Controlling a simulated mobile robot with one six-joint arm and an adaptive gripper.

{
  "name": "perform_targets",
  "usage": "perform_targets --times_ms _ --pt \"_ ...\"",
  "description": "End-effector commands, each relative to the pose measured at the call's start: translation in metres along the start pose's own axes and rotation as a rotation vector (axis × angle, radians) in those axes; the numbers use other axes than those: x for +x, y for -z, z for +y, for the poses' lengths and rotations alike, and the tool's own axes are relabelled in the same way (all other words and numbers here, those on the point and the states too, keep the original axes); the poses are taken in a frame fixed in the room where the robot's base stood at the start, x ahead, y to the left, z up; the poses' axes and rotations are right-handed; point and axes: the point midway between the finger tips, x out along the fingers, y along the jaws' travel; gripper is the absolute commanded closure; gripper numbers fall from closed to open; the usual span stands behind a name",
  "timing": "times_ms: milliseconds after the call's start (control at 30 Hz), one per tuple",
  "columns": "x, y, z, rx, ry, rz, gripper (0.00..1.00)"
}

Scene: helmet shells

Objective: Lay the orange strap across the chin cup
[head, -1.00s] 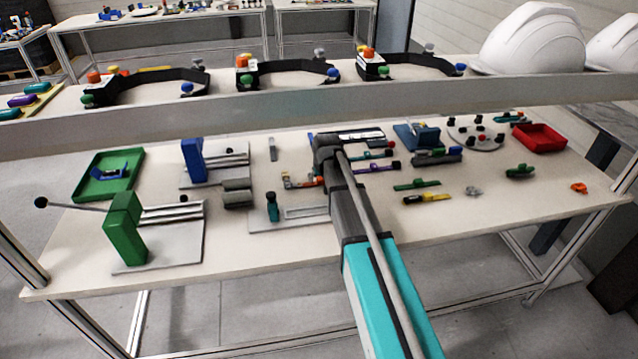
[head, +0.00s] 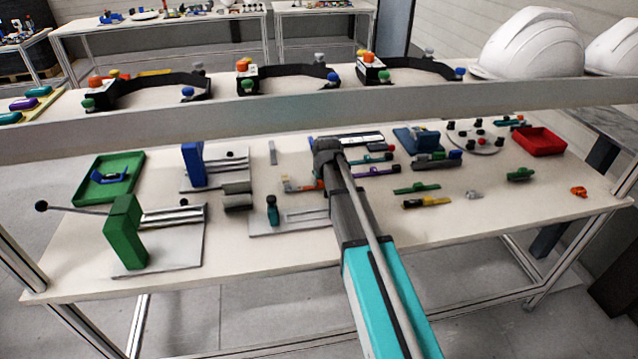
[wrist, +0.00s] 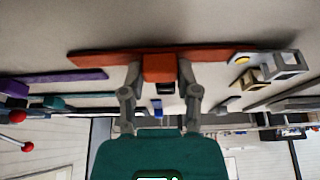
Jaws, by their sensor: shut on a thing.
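My gripper (wrist: 160,80) is shut on the raised orange block in the middle of the orange strap (wrist: 105,58) in the wrist view. The strap is a long flat bar reaching out to both sides of the fingers. Its right end lies close to a yellow round spot and grey open box-like pieces (wrist: 288,62); I cannot tell whether they touch. In the head view my arm hides the fingers, and only a bit of orange (head: 317,185) shows left of it. I cannot tell which piece is the chin cup.
A purple strap (head: 376,171) and a green strap (head: 416,188) lie right of my arm. A green lever fixture (head: 124,232) stands at left front, a blue one (head: 193,164) behind it. A red tray (head: 540,140) is at far right. A beam crosses above the table.

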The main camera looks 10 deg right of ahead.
Motion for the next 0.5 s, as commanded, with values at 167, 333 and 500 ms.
perform_targets --times_ms 167,333,500 --pt "-0.008 0.003 0.000 0.000 0.000 0.000 1.00" --pt "-0.019 0.008 0.000 0.000 0.000 0.000 1.00" --pt "-0.036 0.012 0.002 0.001 0.000 0.000 1.00"
